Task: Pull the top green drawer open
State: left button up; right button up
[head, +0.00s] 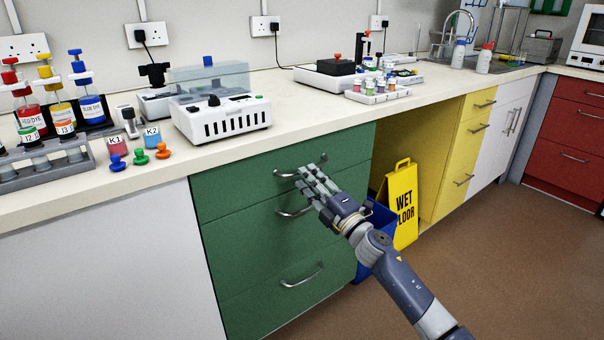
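The green drawer unit (235,262) stands under the white counter, with three drawers that look closed. The top green drawer (235,180) has a silver bar handle (284,174) near its middle. My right gripper (306,174) is at the right part of that handle and covers some of it. Its fingers overlap the handle in the view; I cannot tell whether they grip it. The middle drawer's handle (291,212) is just below the gripper and partly hidden by it. The bottom handle (302,276) is clear. My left gripper is not in view.
A yellow wet floor sign (402,208) and a blue bin (376,222) stand just right of the green unit, near my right arm. The counter (300,97) above holds a white device (222,118), bottles and vial trays. Brown floor (490,255) in front is clear.

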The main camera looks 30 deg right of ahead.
jog(key=shift+x, duration=1.85)
grip_shut()
